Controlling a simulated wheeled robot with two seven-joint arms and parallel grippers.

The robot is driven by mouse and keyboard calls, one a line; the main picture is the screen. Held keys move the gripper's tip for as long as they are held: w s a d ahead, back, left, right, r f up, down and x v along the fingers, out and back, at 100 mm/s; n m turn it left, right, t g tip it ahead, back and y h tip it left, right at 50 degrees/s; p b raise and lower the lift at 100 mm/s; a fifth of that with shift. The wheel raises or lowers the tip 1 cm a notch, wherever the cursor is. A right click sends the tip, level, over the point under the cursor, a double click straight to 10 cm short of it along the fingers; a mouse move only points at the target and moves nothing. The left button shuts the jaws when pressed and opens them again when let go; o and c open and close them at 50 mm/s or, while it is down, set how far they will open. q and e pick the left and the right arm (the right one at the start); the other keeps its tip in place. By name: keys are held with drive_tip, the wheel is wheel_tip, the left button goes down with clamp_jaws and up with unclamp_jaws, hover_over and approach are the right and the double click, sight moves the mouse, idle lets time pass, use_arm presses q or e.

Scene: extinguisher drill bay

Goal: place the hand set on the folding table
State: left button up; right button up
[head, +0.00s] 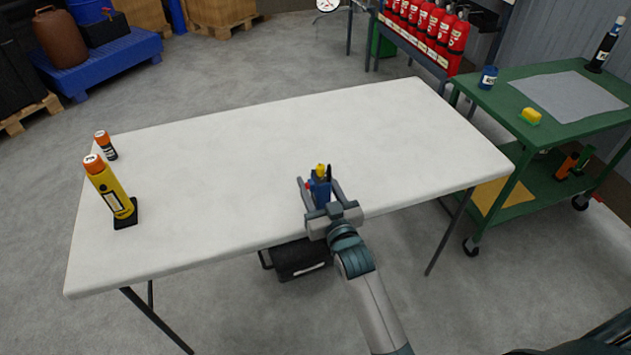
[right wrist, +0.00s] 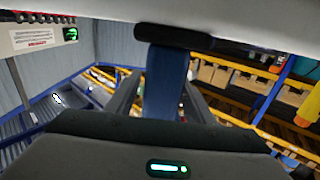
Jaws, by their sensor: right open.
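The hand set (head: 320,188) is a small blue unit with a yellow top and a black stub, upright at the near edge of the white folding table (head: 250,165). My right gripper (head: 322,190) is open, with one finger on each side of the hand set. In the right wrist view the blue body of the hand set (right wrist: 165,85) shows between my right gripper's spread fingers (right wrist: 160,105). Its black base appears against the white tabletop (right wrist: 230,20). The gripper palm hides part of it. My left gripper is not in view.
A yellow bottle with an orange cap (head: 108,187) and a small dark orange-topped can (head: 105,145) stand at the table's left end. The table's middle and right are clear. A green cart (head: 510,105) is at right; a black case (head: 298,260) lies under the near edge.

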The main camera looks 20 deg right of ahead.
sight(325, 201)
drive_tip(key=s, duration=0.5)
drive_tip(key=s+b, duration=0.1)
drive_tip(key=s, duration=0.4)
drive_tip(key=shift+s+d, duration=0.2)
drive_tip(key=shift+s, duration=0.35)
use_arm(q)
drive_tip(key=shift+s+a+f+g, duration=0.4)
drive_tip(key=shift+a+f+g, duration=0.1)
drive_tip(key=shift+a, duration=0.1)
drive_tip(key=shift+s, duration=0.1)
use_arm(e)
drive_tip(key=s+a+f+g, duration=0.1)
drive_tip(key=s+f+g, duration=0.15)
drive_tip(key=f, duration=0.75)
drive_tip(key=s+a+f+n+g+y, duration=0.1)
drive_tip(key=s+f+g, duration=0.15)
drive_tip(key=f, duration=0.75)
drive_tip(key=s+a+f+g, duration=0.1)
drive_tip(key=s+f+g, duration=0.15)
drive_tip(key=f, duration=0.85)
drive_tip(key=s+d+f+n+g, duration=0.1)
drive_tip(key=s+f+g, duration=0.4)
drive_tip(key=s+f, duration=1.3)
drive_tip(key=shift+s+d+f, duration=0.2)
drive_tip(key=shift+s+d, duration=0.15)
drive_tip(key=shift+d, duration=0.25)
